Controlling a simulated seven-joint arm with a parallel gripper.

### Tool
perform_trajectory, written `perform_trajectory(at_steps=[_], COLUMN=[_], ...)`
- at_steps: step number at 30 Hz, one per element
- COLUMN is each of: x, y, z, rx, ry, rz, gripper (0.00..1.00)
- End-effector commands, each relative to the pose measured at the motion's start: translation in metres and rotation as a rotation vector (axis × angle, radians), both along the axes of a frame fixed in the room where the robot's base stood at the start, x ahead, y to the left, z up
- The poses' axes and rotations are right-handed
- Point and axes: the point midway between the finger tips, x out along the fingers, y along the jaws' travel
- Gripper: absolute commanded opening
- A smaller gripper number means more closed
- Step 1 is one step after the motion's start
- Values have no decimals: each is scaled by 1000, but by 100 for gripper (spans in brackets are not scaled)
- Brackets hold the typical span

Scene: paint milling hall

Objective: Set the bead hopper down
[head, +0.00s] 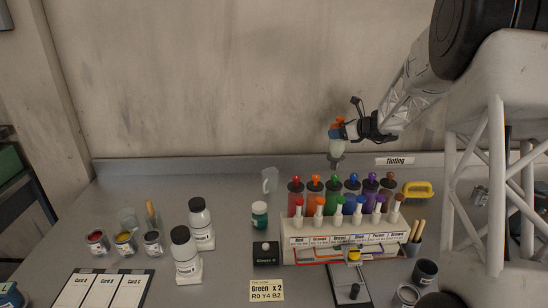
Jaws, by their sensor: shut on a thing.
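My gripper (342,130) is at the upper right, in front of the wall and above the back of the bench. It is shut on a small pale, translucent vessel with a dark lower end, which I take to be the bead hopper (337,147). The hopper hangs roughly upright, above and behind the row of coloured bottles. Its dark tip looks clear of the bottle tops, but its exact height and depth are hard to tell. Orange and blue parts show at the grip, and the fingers partly hide the hopper's upper end.
White bottles (186,255) and paint pots (125,243) are further left. Bare bench lies at back left.

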Motion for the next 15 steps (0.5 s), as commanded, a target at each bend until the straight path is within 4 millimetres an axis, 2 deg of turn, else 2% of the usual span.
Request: perform_trajectory(at_steps=[8,15], x=[0,0], y=[0,0], z=[11,37], rx=[-1,-1], ry=[-4,-4], rz=[1,0], gripper=[0,0])
